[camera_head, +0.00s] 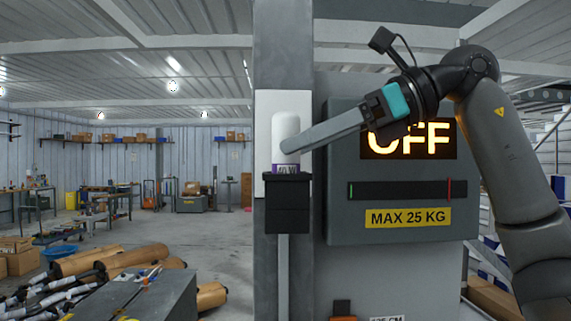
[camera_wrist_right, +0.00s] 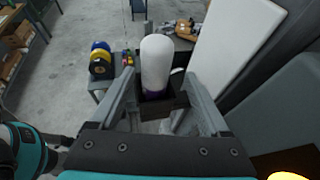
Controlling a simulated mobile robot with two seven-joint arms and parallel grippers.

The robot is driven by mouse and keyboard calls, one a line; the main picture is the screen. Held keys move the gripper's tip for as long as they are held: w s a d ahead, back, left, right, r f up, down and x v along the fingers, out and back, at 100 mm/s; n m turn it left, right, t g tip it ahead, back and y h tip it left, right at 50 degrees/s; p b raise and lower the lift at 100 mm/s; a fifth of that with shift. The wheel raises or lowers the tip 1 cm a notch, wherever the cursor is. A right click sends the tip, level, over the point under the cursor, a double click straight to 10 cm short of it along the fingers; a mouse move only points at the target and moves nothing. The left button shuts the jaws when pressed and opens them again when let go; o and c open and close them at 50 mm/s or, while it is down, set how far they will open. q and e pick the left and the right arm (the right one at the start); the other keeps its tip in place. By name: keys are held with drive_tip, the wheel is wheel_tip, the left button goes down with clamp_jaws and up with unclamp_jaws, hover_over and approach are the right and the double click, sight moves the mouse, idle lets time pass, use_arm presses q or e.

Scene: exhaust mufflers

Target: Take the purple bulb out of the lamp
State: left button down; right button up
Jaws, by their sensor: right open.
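The bulb (camera_head: 286,127), white with a purple band low down, stands upright in the black lamp socket (camera_head: 286,214) on the grey post. My right gripper (camera_head: 296,147) reaches in from the right, its finger crossing the lower part of the bulb in the head view. In the right wrist view the bulb (camera_wrist_right: 157,62) stands between the two spread fingers of my right gripper (camera_wrist_right: 159,76), with gaps on both sides. The black socket (camera_wrist_right: 162,105) shows below it. The bulb's base is hidden in the socket. My left gripper is not in view.
A white panel (camera_head: 263,110) is right behind the bulb. A grey box with a lit OFF display (camera_head: 408,138) and a yellow MAX 25 KG label (camera_head: 408,217) stands close on the right. Brown cylinders (camera_head: 110,261) lie at lower left. The space left of the post is open.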

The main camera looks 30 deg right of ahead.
sight(273, 155)
drive_tip(key=shift+x, duration=1.05)
drive_tip(key=x, duration=0.3)
drive_tip(key=shift+a, duration=0.45)
drive_tip(key=shift+w+a+f, duration=0.1)
drive_tip(key=shift+w+a, duration=0.05)
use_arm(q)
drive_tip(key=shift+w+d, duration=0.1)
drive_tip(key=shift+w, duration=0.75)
use_arm(e)
drive_tip(key=shift+c, duration=0.3)
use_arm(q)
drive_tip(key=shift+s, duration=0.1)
use_arm(e)
clamp_jaws()
